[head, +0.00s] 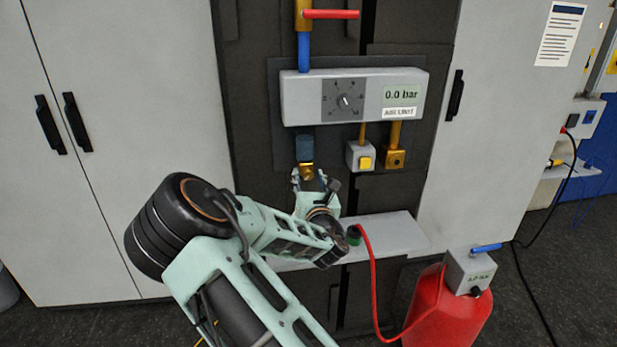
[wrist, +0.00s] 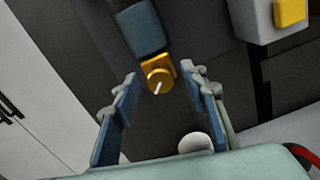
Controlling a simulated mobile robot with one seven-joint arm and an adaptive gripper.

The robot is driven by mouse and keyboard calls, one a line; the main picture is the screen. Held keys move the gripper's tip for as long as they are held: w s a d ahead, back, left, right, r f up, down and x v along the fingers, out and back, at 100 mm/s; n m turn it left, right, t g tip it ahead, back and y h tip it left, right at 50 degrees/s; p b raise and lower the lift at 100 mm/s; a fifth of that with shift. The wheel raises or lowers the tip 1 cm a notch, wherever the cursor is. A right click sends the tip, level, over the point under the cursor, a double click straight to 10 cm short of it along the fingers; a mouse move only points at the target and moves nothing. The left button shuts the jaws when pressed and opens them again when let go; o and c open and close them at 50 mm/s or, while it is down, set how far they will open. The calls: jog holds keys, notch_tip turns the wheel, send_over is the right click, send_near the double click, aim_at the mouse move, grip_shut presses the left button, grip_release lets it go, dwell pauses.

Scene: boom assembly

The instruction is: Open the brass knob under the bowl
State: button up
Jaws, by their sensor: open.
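The brass knob (head: 307,170) sits at the bottom end of the dark blue bowl (head: 305,148), under the left end of the grey gauge unit. In the wrist view the brass knob (wrist: 160,80) is round with a pale line on its face, and the blue bowl (wrist: 138,28) is above it. My gripper (head: 316,180) is just below the knob in the head view. In the wrist view my gripper (wrist: 163,88) is open, with one blue-padded finger on each side of the knob and a gap to it on both sides.
The grey gauge unit (head: 300,98) reads 0.0 bar. A grey box with a yellow button (head: 366,162) and a brass fitting (head: 396,159) hang to the right. A shelf (head: 400,232) with a red hose (head: 373,270) is below. A red tank (head: 430,315) stands at lower right.

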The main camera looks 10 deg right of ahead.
jog(key=shift+c, duration=0.3)
grip_shut()
